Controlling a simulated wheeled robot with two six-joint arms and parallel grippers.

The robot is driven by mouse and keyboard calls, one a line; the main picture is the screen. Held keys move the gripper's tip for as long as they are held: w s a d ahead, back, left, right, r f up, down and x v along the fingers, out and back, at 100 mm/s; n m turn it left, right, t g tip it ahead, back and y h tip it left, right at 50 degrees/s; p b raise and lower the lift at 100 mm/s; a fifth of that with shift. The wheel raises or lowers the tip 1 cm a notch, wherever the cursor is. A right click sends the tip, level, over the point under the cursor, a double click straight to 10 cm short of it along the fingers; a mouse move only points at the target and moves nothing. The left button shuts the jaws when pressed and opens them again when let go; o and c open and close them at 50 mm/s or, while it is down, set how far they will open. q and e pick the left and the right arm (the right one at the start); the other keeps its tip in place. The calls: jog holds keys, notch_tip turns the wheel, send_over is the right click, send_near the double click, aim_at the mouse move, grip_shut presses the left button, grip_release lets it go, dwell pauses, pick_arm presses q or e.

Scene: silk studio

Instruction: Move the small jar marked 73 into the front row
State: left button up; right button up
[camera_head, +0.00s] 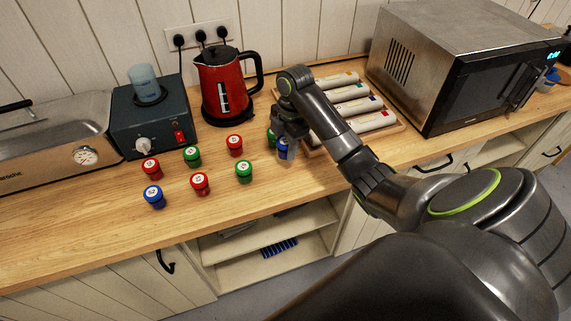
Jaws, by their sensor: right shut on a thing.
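My right gripper (286,141) is shut on a small jar with a blue lid (284,151), at the right end of the jar group. The fingers cover part of this jar, and I cannot tell whether it touches the counter. The back row has a red jar (151,169), a green jar (192,157), another red jar (235,145) and a green jar (270,138) partly hidden by my gripper. The front row has a blue jar (154,197), a red jar (200,184) and a green jar (244,171). The lid numbers are too small to read. My left gripper is out of view.
A red kettle (224,88) and a dark box with a knob (153,116) stand behind the jars. A tray with pale rolls (362,109) lies right of my gripper, near a microwave (450,75). The wooden counter (110,235) is clear along its front edge.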

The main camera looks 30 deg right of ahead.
aim_at(286, 167)
jog(key=shift+w+f, duration=0.1)
jog(key=shift+f, duration=0.4)
notch_tip(286, 167, down, 3)
jog(key=shift+f, duration=0.7)
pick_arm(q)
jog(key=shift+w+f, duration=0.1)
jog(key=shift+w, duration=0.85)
pick_arm(e)
jog(key=o, duration=1)
jog(key=r, duration=0.4)
jog(key=shift+d+r, duration=0.35)
jog(key=shift+r, duration=0.05)
jog(key=r+p, duration=0.1)
jog(key=r, duration=0.1)
jog(key=r+p, duration=0.4)
jog(key=shift+d, duration=0.3)
pick_arm(q)
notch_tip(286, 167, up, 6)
jog(key=p, duration=0.1)
pick_arm(e)
jog(key=shift+d+r, duration=0.1)
jog(key=shift+r, duration=0.6)
